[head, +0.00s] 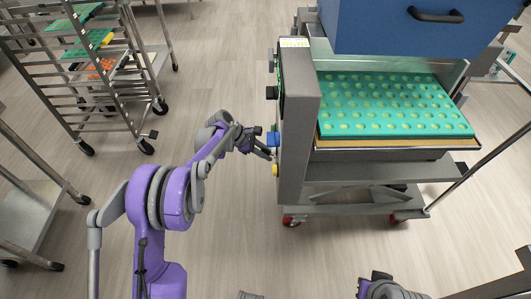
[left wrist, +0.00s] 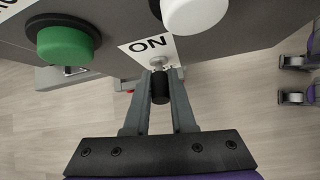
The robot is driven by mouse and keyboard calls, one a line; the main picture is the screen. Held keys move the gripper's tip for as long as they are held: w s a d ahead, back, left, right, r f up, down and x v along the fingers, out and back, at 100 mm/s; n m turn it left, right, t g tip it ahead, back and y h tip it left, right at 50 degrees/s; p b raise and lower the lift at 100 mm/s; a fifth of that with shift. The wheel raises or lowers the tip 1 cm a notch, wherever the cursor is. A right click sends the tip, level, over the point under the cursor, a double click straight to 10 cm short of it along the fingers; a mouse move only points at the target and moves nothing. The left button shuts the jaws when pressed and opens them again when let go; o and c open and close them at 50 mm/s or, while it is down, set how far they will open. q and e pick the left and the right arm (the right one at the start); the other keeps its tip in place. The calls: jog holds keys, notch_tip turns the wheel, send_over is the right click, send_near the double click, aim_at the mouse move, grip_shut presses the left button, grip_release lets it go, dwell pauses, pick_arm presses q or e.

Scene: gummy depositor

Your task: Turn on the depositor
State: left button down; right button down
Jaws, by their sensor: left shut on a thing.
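The depositor has a grey control box (head: 301,120) on its left end. Its side panel with the controls faces my left arm and shows only edge-on in the head view. In the left wrist view, a small black-tipped switch lever (left wrist: 160,88) on a metal stem sticks out below the white "ON" label (left wrist: 149,45). My left gripper (head: 266,151) is at the panel, its two fingers shut on the lever's black tip.
A green button (left wrist: 65,45) and a white button (left wrist: 195,14) sit close by on the panel. The blue housing (head: 395,30) stands above a teal mould tray (head: 390,105) with filled cavities. A wheeled rack (head: 85,75) stands left. The floor between is clear.

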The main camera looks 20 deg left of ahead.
dwell(0.4)
pick_arm(q)
jog(key=c, duration=0.8)
grip_release()
jog(key=shift+o, duration=0.2)
jog(key=p+v, duration=0.1)
jog(key=v, duration=1)
jog(key=shift+p, duration=0.3)
jog(key=shift+d, duration=0.1)
